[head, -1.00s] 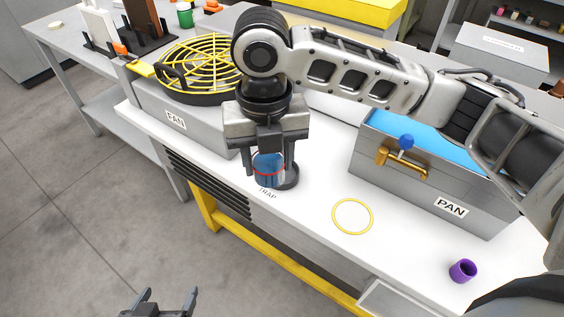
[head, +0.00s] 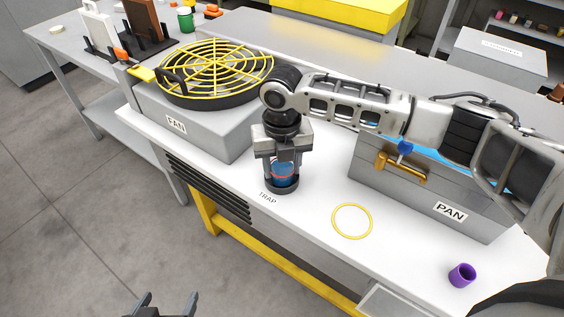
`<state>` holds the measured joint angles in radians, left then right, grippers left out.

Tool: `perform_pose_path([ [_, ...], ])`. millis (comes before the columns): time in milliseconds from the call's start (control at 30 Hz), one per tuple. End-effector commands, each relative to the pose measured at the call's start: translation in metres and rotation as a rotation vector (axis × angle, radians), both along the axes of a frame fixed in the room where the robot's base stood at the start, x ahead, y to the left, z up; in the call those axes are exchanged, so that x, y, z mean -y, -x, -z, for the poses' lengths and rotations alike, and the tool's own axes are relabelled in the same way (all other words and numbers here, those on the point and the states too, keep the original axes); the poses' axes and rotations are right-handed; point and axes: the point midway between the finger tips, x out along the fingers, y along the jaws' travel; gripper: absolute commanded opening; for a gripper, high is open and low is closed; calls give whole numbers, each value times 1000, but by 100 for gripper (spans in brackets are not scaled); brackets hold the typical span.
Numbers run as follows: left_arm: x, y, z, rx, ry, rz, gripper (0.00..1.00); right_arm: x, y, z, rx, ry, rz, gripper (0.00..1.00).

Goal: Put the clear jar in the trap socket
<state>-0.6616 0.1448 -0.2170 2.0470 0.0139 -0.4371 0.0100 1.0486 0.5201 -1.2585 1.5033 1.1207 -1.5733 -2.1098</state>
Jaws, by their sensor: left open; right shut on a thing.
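The clear jar (head: 284,173) shows blue with a red ring and is upright between the fingers of my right gripper (head: 282,168), which is shut on it. The dark round trap socket (head: 282,188) is on the white bench right below the jar, beside the "TRAP" label. The jar's lower end is at the socket, inside its rim as seen from here; how deep it sits is hidden. My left gripper (head: 165,306) is open and empty at the bottom edge, away from the bench.
A fan with a yellow grille (head: 215,68) stands on a grey box behind left. A grey box marked PAN (head: 430,195), with a brass valve (head: 400,167), stands to the right. A yellow ring (head: 352,220) and a purple cup (head: 462,275) are on the bench's front right.

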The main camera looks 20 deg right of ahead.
Motion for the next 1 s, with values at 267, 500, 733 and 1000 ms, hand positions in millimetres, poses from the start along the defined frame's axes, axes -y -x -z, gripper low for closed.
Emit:
perform_pose_path([
  [267,0,1,1,-3,-1,-1,77,0,0,2,0,-1,0,19],
  [500,-1,1,2,-3,-1,-1,77,0,0,2,1,-1,1,68],
  [733,-1,1,2,-3,-2,0,77,0,0,-3,2,0,1,68],
  [1000,-1,1,3,-4,-4,3,77,0,-1,-52,6,-1,0,68],
])
